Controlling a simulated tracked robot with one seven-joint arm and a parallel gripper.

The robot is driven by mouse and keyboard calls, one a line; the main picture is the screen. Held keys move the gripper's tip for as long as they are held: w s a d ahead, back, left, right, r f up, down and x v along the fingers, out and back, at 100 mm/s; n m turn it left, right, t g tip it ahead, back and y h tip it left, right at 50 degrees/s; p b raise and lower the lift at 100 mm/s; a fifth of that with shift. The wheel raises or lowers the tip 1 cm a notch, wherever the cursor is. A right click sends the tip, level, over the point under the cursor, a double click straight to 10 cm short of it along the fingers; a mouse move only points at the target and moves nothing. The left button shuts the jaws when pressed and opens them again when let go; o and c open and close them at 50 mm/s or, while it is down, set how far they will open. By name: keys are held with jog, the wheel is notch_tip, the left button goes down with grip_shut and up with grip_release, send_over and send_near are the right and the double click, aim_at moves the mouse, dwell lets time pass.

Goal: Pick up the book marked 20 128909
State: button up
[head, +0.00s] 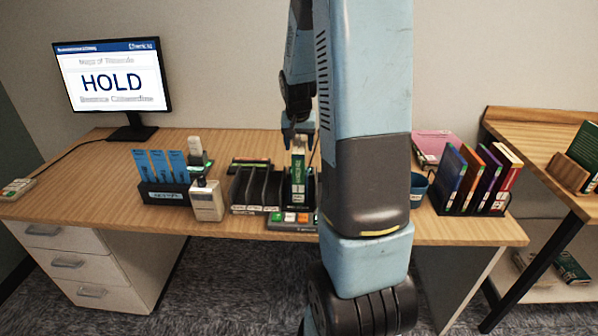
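A green book (298,174) with a pale top and a white label stands upright in the black slotted rack (245,210) on the desk. My gripper (298,143) is at the top of this book, pointing down. The fingers are small and partly hidden, so I cannot tell whether they are closed on it. More upright books in blue, orange, purple and red (507,178) stand in a black holder at the right of the desk. The book labels are too small to read, so I cannot tell which one is marked 20 128909. My arm hides the desk's middle right.
A monitor (112,80) reading HOLD stands at the back left. A holder with blue cards (160,168), a handheld device (207,200) and a button panel (290,222) are near the rack. A blue cup (418,186) stands right of my arm. A second table (545,135) is at right.

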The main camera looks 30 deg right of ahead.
grip_shut()
dwell(0.3)
dwell(0.3)
